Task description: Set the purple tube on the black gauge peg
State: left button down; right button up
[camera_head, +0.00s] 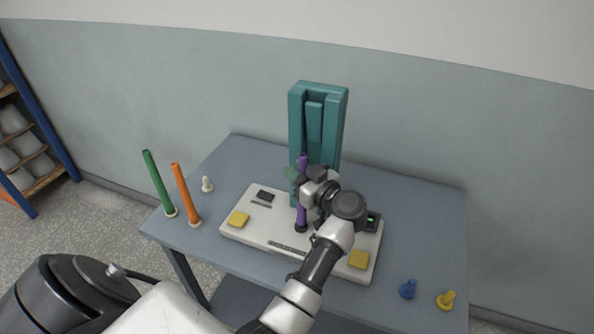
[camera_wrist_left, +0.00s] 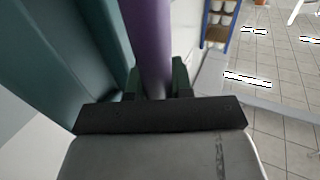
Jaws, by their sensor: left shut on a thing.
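The purple tube (camera_head: 302,216) stands upright over the white board in the head view. Its lower end meets the black gauge peg (camera_head: 301,228); I cannot tell whether it is seated on the peg or just above it. My left gripper (camera_head: 301,178) is shut on the tube's upper part, with the tube's top showing above the fingers. In the left wrist view the purple tube (camera_wrist_left: 150,40) runs between the two dark fingers (camera_wrist_left: 157,82). My right gripper is not in view.
The white board (camera_head: 237,233) carries yellow pads (camera_head: 239,219) and a small display (camera_head: 373,221). A teal stand (camera_head: 297,110) rises behind. Orange (camera_head: 186,195) and green (camera_head: 158,182) tubes stand on pegs at left. A cream peg (camera_head: 207,184), blue peg (camera_head: 408,289) and yellow peg (camera_head: 446,300) are empty.

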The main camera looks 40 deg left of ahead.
pick_arm(q)
jog(key=shift+f, duration=0.7)
jog(key=c, duration=0.9)
grip_release()
